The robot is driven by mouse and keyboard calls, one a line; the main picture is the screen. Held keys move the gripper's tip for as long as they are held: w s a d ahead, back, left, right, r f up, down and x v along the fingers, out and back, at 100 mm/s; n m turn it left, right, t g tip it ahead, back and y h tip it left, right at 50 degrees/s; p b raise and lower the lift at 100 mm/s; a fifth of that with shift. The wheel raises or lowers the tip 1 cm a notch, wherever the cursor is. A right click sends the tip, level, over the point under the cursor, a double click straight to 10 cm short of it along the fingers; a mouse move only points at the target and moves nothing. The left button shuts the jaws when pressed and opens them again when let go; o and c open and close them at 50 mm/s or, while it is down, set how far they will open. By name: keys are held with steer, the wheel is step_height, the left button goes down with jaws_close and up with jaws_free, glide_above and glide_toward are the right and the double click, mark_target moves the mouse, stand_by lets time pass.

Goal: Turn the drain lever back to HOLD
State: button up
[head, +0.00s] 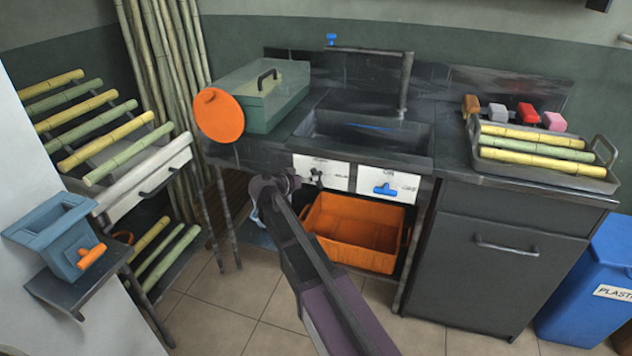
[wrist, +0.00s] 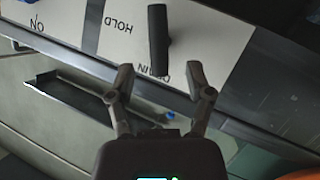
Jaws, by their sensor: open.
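The drain lever (wrist: 158,40) is a black bar on a white plate (wrist: 215,38) in the wrist view. The plate's words appear upside down there: HOLD is left of the bar, and DRAIN is by its lower end, partly covered by it. In the head view the lever (head: 317,177) is small and dark on the left white plate under the sink. My gripper (wrist: 159,71) is open and empty. Its two fingers sit either side of the bar's lower end, with space on both sides. Whether they overlap the bar in depth, I cannot tell.
A blue lever (head: 385,189) is on the right white plate. An orange crate (head: 350,246) stands below the sink (head: 365,135). A tray (head: 600,183) with cane pieces is on the right counter. A blue bin (head: 595,285) stands at far right. Floor in front is clear.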

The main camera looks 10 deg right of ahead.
mark_target(319, 175)
steer(key=shift+b+x, duration=0.65)
steer(key=shift+x, duration=1.85)
jaws_close()
